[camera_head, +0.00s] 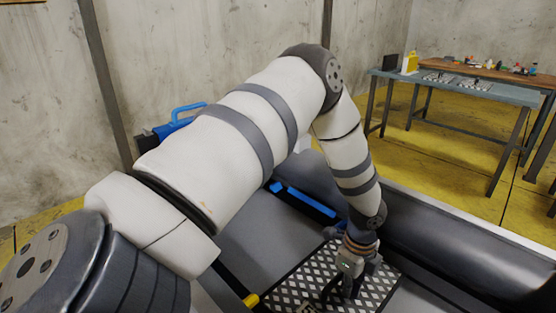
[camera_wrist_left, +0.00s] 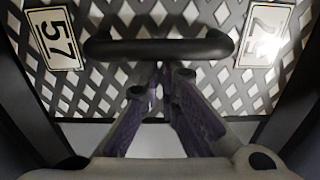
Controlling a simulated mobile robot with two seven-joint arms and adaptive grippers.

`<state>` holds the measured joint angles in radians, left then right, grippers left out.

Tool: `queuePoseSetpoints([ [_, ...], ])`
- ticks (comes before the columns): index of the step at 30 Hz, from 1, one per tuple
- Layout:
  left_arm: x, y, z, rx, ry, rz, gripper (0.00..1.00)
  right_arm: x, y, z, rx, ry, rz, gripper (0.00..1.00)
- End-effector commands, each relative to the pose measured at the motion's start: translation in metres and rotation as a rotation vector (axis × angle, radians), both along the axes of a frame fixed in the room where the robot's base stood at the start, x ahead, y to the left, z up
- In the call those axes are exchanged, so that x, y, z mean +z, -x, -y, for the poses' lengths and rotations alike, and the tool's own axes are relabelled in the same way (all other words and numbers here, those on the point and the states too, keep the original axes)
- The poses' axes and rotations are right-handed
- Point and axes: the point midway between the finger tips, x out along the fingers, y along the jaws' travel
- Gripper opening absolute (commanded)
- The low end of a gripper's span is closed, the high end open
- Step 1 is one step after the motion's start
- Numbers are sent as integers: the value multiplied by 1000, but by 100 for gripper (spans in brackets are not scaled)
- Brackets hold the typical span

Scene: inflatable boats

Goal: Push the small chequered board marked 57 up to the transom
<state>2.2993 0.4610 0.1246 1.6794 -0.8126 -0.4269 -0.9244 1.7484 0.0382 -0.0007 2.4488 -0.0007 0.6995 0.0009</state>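The chequered board (camera_head: 380,288), black with pale diamonds, lies flat on the boat floor and is partly hidden by my left gripper. In the left wrist view the board (camera_wrist_left: 85,95) has a black bar handle (camera_wrist_left: 160,48) and a white plate reading 57 (camera_wrist_left: 55,38), with a second plate (camera_wrist_left: 264,35) at the right, upside down and washed by glare. My left gripper (camera_head: 345,290) points down over the board. Its fingertips (camera_wrist_left: 163,85) are together at the handle's lower edge; contact is unclear. My right gripper is out of view. I cannot pick out the transom for certain.
A dark grey boat tube (camera_head: 440,235) runs along the right. A blue bar (camera_head: 305,203) lies behind the board, and a yellow piece (camera_head: 251,300) is at its left. My left arm hides much of the boat. A cluttered workbench (camera_head: 460,88) stands back right.

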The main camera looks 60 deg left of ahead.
Motion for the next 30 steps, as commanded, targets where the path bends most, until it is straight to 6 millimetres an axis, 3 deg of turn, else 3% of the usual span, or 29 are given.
queuePoseSetpoints([
  [30, 0, 23, -89, 4, -1, -1, 3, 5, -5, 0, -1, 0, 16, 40],
])
